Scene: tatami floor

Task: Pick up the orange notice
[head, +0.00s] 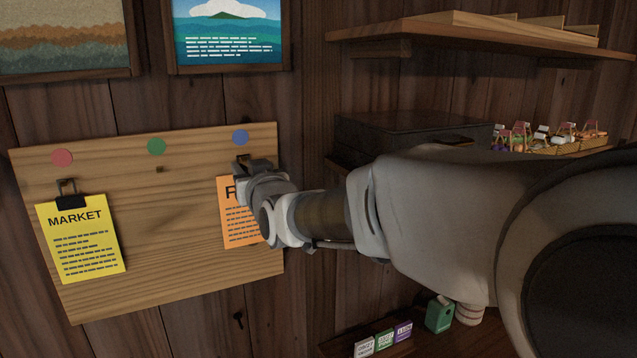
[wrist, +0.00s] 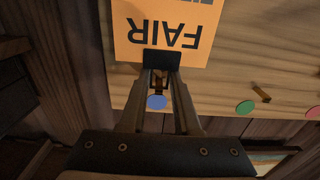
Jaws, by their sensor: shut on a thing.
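The orange notice (head: 231,227) is at the right side of a wooden board, below a blue dot, with its right part hidden behind my arm. In the wrist view the notice (wrist: 127,42) appears upside down and reads FAIR. A black clip (wrist: 161,59) grips its top edge. My gripper (wrist: 160,78) is shut on this clip, with the fingers on either side below it in the wrist view. In the head view my gripper (head: 243,182) covers part of the notice's top. The notice hangs flat, close to the board; I cannot tell whether it still touches its peg.
The wooden board (head: 165,240) carries red, green and blue dots (head: 240,138). A yellow MARKET notice (head: 80,240) hangs under the red dot. A bare peg (head: 160,170) sits under the green dot. Framed pictures (head: 228,35) hang above; shelves (head: 480,35) stand right.

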